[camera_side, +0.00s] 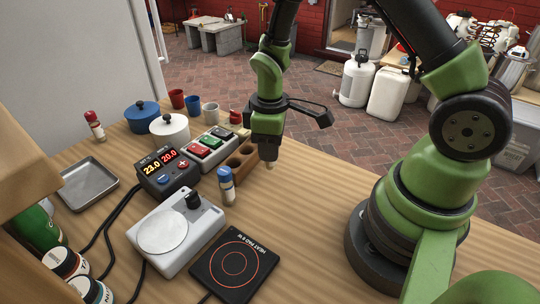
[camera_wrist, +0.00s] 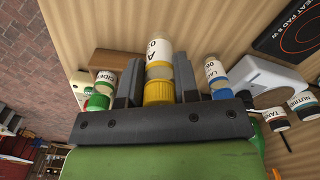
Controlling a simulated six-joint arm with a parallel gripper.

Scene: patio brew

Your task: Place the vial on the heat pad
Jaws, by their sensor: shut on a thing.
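My gripper (camera_side: 268,158) is shut on a vial and holds it beside the wooden rack, above the table. In the wrist view the vial (camera_wrist: 159,50) has a yellow cap and a white label, and sits between the two fingers (camera_wrist: 159,85). In the side view only a small tip of it shows below the jaws. The heat pad (camera_side: 212,272) is a black square with orange rings, flat at the table's front, apart from the gripper. Its corner also shows at the top right of the wrist view (camera_wrist: 270,42). Nothing lies on it.
A blue-capped vial (camera_side: 227,188) stands between the rack (camera_side: 246,175) and the pad. A white stirrer plate (camera_side: 205,232) is left of the pad. A display box (camera_side: 168,180), tray (camera_side: 88,188) and pots stand farther left. Table right of the pad is clear.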

